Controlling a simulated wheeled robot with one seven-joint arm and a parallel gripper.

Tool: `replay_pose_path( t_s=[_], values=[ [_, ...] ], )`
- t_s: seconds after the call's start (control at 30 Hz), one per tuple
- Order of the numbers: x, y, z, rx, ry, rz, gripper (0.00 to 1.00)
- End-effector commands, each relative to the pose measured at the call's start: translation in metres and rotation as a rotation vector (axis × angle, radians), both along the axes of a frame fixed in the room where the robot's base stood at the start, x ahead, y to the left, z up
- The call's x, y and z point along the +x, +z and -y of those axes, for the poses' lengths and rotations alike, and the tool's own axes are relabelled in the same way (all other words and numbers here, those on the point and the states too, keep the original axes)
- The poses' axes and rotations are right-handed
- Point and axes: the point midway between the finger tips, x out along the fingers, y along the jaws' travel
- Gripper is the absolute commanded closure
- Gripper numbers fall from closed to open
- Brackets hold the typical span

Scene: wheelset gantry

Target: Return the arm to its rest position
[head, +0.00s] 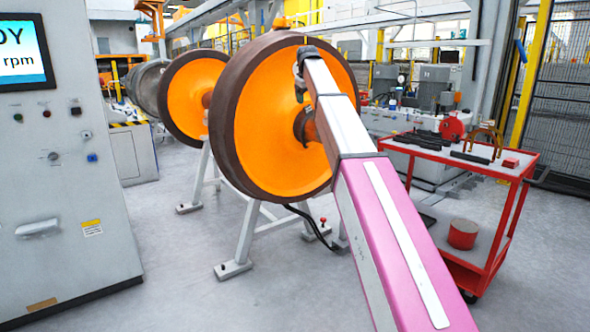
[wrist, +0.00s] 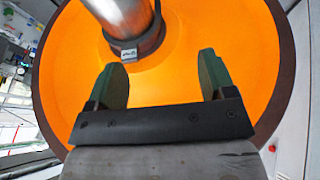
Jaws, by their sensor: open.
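My arm (head: 375,200) reaches from the lower right up across the front wheel in the head view. My gripper (wrist: 167,72) shows in the wrist view with its two green fingers wide apart and nothing between them. In the head view its end is a small dark shape near the upper part of the wheel; its fingers cannot be made out there. The orange wheel face (wrist: 215,50) with a dark rim fills the view beyond the fingers. A grey metal shaft (wrist: 118,15) with a dark band and small labelled block sticks out of the wheel, ahead of the fingers.
The wheelset's front wheel (head: 255,130) stands on a grey stand (head: 245,235). A second orange wheel (head: 190,95) is behind it. A control cabinet (head: 60,190) is at left. A red cart (head: 465,165) with tools is at right. Grey floor is clear in front.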

Motion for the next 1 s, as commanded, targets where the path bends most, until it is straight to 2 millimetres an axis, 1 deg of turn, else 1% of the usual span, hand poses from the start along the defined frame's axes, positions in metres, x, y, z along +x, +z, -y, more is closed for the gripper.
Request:
replay_pose_path(
  t_s=[0.03, 0.17, 0.27, 0.37, 0.53, 0.67, 0.7, 0.77, 0.8, 0.87, 0.9, 0.97, 1.0],
  values=[
    [-0.002, -0.009, 0.002, 0.002, -0.004, -0.005, 0.24],
    [-0.005, -0.028, 0.005, 0.008, -0.017, -0.015, 0.24],
    [-0.009, -0.046, 0.009, 0.013, -0.029, -0.026, 0.24],
    [-0.015, -0.069, 0.013, 0.020, -0.043, -0.039, 0.24],
    [-0.028, -0.117, 0.022, 0.034, -0.075, -0.066, 0.24],
    [-0.046, -0.171, 0.034, 0.050, -0.113, -0.098, 0.24],
    [-0.054, -0.191, 0.038, 0.057, -0.129, -0.110, 0.24],
    [-0.067, -0.222, 0.045, 0.066, -0.153, -0.129, 0.24],
    [-0.077, -0.243, 0.049, 0.074, -0.171, -0.142, 0.24],
    [-0.091, -0.273, 0.056, 0.083, -0.196, -0.163, 0.24],
    [-0.102, -0.293, 0.060, 0.089, -0.213, -0.175, 0.24],
    [-0.117, -0.321, 0.067, 0.099, -0.240, -0.193, 0.24],
    [-0.129, -0.339, 0.071, 0.104, -0.257, -0.206, 0.24]
  ],
)
